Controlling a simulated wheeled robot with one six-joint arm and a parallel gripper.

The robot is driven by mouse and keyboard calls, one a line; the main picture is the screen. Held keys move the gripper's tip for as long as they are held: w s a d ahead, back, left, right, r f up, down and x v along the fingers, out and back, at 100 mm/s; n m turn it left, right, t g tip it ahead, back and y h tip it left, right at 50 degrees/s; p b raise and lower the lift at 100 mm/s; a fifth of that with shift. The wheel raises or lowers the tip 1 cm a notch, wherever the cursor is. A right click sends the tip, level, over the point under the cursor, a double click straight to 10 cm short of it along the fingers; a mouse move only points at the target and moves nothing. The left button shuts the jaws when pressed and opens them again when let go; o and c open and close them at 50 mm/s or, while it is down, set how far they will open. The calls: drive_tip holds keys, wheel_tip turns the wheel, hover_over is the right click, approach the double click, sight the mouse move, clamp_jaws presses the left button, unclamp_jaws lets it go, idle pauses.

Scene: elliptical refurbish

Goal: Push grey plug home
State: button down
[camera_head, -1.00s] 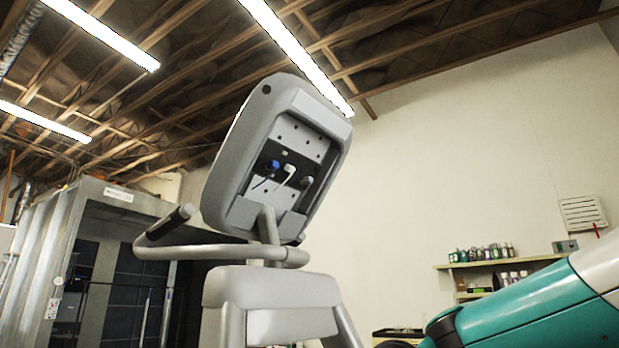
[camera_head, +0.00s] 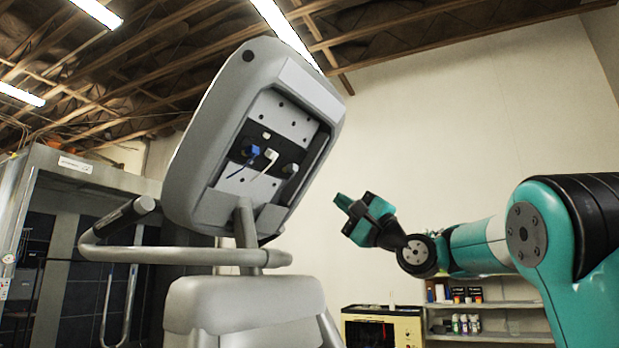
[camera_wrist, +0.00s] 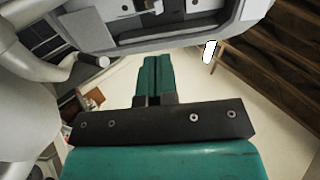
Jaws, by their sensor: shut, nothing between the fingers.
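The elliptical's grey console (camera_head: 205,135) has an open recess in its back, with a dark connector strip. A blue plug (camera_head: 252,152), a white plug (camera_head: 271,155) and, rightmost, a grey plug (camera_head: 290,169) sit at the strip. How deep the grey plug sits cannot be told. My teal gripper (camera_head: 341,201) is to the right of the console, apart from it. In the wrist view its fingers (camera_wrist: 152,62) are together and empty, with the console's lower edge (camera_wrist: 180,38) above them. The plugs are only partly visible at the top there.
The elliptical's handlebar (camera_head: 180,255) curves out below and left of the console. A shelf with bottles (camera_head: 490,315) stands at the back right, beside a cream cabinet (camera_head: 382,327). The space between my gripper and the console is clear.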

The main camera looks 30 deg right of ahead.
sight(296, 167)
drive_tip(key=p+x, duration=1)
drive_tip(key=x, duration=0.2)
drive_tip(key=shift+w+r, duration=0.2)
drive_tip(key=shift+r, duration=0.2)
drive_tip(key=shift+w+a+r+p, duration=0.2)
drive_tip(key=shift+w+a+p, duration=0.05)
drive_tip(key=shift+w+p, duration=0.2)
